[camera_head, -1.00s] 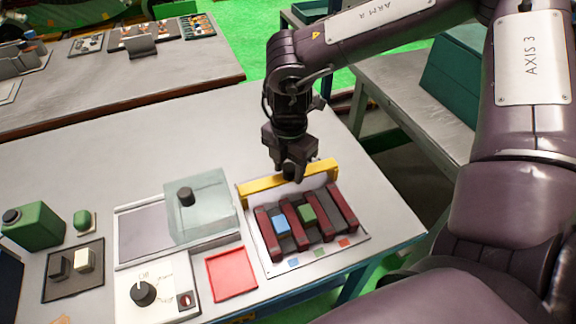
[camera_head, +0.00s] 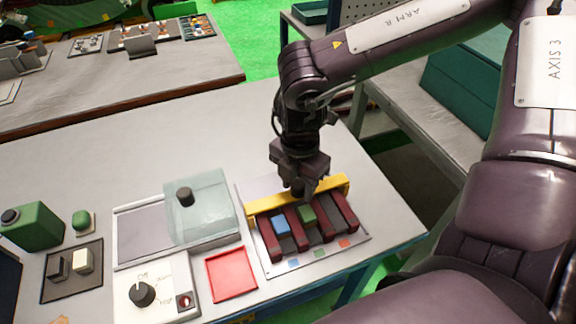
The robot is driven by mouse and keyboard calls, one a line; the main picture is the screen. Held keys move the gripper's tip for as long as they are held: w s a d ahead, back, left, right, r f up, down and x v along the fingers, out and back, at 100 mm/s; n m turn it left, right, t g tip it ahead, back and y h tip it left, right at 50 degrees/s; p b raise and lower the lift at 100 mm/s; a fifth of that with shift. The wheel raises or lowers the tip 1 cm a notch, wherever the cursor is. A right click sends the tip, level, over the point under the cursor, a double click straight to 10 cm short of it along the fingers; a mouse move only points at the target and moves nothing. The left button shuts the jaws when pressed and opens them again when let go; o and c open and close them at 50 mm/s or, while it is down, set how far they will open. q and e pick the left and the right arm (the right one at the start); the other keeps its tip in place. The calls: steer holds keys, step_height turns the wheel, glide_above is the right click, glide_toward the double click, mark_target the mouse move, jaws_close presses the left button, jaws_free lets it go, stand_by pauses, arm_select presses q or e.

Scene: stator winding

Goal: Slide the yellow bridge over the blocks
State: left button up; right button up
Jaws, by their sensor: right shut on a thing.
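The yellow bridge (camera_head: 328,187) is a long bar lying across the far ends of the dark red rails (camera_head: 268,237) on a pale board (camera_head: 356,240). My right gripper (camera_head: 298,194) is shut on a dark knob at the middle of the bridge, which its fingers mostly hide. A blue block (camera_head: 281,226) and a green block (camera_head: 307,216) sit in the slots between the rails, just on the near side of the bridge. The bridge is close to the blocks; I cannot tell if it touches them. My left gripper is not in view.
Blue, green and red squares mark the board's near edge. A red tray (camera_head: 231,274) lies left of the board. A clear lidded box (camera_head: 199,208) with a black knob and a white dial panel (camera_head: 155,290) stand further left.

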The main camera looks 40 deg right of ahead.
mark_target(306, 212)
steer(key=shift+s+a, duration=0.2)
steer(key=shift+s, duration=0.55)
steer(key=shift+s+a, duration=0.15)
steer(key=shift+s, duration=0.6)
steer(key=shift+s+a, duration=0.2)
steer(key=shift+s, duration=0.55)
steer(key=o, duration=0.4)
steer(key=shift+o, duration=0.2)
step_height(306, 212, up, 6)
steer(key=p, duration=0.4)
